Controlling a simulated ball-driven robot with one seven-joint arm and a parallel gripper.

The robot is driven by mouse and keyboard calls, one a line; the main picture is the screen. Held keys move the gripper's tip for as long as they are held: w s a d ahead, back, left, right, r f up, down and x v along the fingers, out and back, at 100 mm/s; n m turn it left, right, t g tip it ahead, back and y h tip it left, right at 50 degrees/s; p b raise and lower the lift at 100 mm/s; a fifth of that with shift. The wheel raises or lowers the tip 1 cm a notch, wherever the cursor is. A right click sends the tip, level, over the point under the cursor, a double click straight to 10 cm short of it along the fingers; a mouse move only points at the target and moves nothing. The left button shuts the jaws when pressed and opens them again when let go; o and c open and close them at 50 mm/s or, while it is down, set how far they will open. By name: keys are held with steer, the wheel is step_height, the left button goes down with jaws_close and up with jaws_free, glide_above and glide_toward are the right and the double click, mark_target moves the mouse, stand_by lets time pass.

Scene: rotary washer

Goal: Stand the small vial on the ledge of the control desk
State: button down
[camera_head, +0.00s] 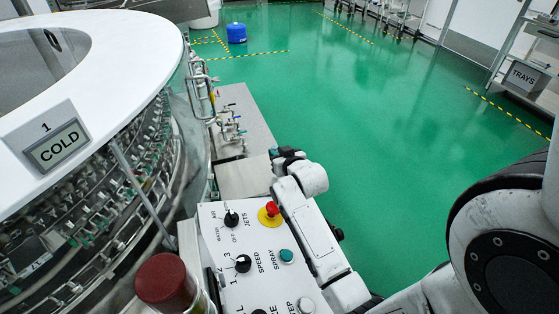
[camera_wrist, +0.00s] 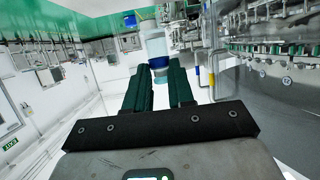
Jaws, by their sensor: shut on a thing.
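In the wrist view my gripper (camera_wrist: 160,72) is shut on a small clear vial (camera_wrist: 155,45) with a blue band low on it, between the dark green fingers. In the head view my gripper (camera_head: 276,153) is just beyond the far end of the control desk (camera_head: 255,225); I cannot make out the vial there. The desk is a sloped white panel with black knobs, a red stop button on yellow and a teal button. A bare metal plate (camera_head: 243,179) lies at its far end; I cannot tell whether this is the ledge.
Pipes and valves (camera_head: 228,122) lie beyond my gripper. The green floor on the right is mostly clear.

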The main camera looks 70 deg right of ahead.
steer(key=shift+d+f, duration=0.45)
steer(key=shift+f, duration=0.05)
steer(key=shift+s+d+f, duration=0.1)
steer(key=shift+d+f, duration=0.1)
steer(key=shift+f, duration=1.55)
steer(key=shift+f, duration=0.15)
steer(key=c, duration=1)
jaws_free()
steer(key=shift+o, duration=0.2)
steer(key=v, duration=1.2)
